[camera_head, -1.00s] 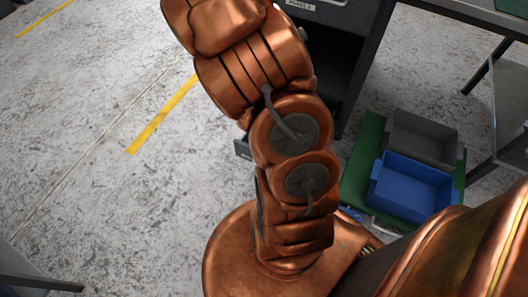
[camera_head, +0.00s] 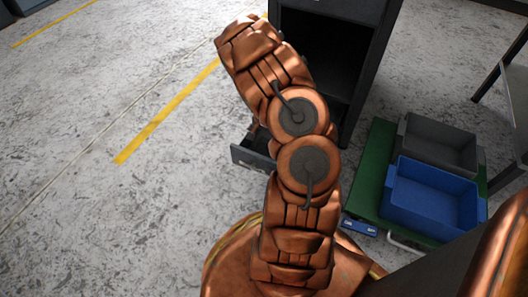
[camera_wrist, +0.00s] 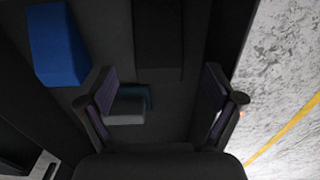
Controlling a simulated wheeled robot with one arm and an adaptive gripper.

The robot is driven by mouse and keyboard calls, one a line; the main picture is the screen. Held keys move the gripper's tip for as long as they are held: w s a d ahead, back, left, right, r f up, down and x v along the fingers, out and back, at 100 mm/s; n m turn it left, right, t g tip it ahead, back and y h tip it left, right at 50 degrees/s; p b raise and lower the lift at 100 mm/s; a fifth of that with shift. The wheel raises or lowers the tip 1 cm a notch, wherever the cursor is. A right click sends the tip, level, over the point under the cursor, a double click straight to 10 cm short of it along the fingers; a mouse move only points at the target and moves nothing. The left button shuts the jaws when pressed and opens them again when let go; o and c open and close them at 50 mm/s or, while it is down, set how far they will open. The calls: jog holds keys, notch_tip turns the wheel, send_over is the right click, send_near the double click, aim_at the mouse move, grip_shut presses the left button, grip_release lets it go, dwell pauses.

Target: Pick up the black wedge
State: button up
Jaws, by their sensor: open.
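In the wrist view a black block (camera_wrist: 158,38), likely the black wedge, lies on the dark floor of a drawer, just beyond my fingertips. Its exact shape is hard to make out against the dark floor. My gripper (camera_wrist: 158,76) is open, its two fingers apart above the drawer, with nothing held. A grey block (camera_wrist: 125,112) with a teal piece (camera_wrist: 136,92) beside it lies between the fingers, nearer the palm. In the head view my arm hides the gripper and most of the open drawer (camera_head: 250,155).
A blue block (camera_wrist: 57,45) lies at the drawer's left. The drawer's right wall borders open floor. In the head view a dark cabinet (camera_head: 372,70) stands behind the arm. A blue bin (camera_head: 432,198) and a grey bin (camera_head: 438,145) sit on a green base (camera_head: 372,165) at right.

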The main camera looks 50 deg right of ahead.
aim_at(264, 146)
jog(key=shift+s+f+b, duration=0.1)
jog(key=shift+f+b, duration=1.35)
jog(key=shift+f, duration=1.3)
jog(key=c, duration=1.4)
jog(key=shift+r, duration=0.15)
